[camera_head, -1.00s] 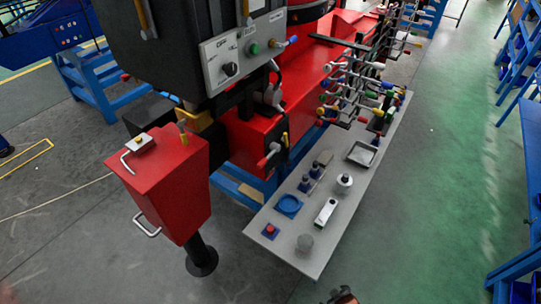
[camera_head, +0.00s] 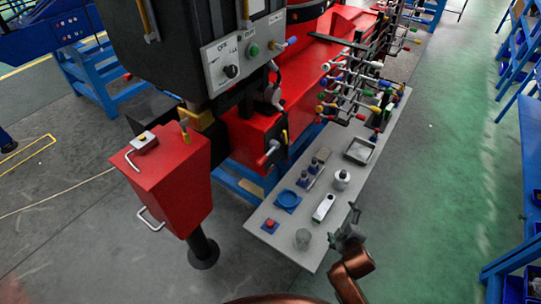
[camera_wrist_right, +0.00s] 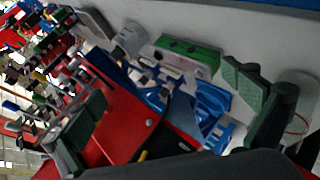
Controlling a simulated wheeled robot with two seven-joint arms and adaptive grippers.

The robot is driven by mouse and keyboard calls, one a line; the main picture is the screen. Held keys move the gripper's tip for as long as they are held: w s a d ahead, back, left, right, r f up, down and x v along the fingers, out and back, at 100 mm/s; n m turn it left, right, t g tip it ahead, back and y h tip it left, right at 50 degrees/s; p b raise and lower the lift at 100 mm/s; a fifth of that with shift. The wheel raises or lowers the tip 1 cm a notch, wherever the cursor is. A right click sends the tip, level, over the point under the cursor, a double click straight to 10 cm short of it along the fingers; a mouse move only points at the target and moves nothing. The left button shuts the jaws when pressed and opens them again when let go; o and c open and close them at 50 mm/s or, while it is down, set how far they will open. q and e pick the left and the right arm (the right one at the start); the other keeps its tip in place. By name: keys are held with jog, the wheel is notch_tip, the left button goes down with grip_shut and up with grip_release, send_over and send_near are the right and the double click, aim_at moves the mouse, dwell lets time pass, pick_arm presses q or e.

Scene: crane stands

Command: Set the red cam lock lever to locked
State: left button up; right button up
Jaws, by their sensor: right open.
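Several levers with coloured ends, some red, stick out of the lever rack (camera_head: 350,90) along the red machine. One pale lever with a red end (camera_head: 262,160) sits lower on the red machine's front, by a yellow handle. I cannot tell which is the red cam lock lever, or its setting. My right gripper (camera_head: 346,226) is open and empty above the right edge of the grey board, well apart from these levers. In the right wrist view the open fingers (camera_wrist_right: 168,108) show with nothing between them. My left gripper is not in view.
The grey board (camera_head: 275,262) holds a red button (camera_head: 270,224), a blue dish (camera_head: 288,198), a glass (camera_head: 303,238), a white-and-green block (camera_head: 323,208), a white jar (camera_head: 341,179) and a tray (camera_head: 359,150). A red box on a post (camera_head: 180,180) stands left. Green floor is clear at right.

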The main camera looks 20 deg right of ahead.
jog(key=w+r+n+t, duration=0.4)
jog(key=w+r+n, duration=0.25)
jog(key=w, duration=0.25)
jog(key=n+y, duration=1.5)
jog(key=n, duration=1.3)
send_near(268, 154)
jog(key=w, duration=0.3)
jog(key=shift+g, duration=0.3)
jog(key=x, duration=0.4)
jog(key=p+x, duration=0.1)
jog(key=x, duration=0.2)
jog(key=shift+s+a+f, duration=0.2)
jog(key=shift+a+f, duration=0.2)
jog(key=shift+a, duration=0.05)
jog(key=shift+c, duration=0.7)
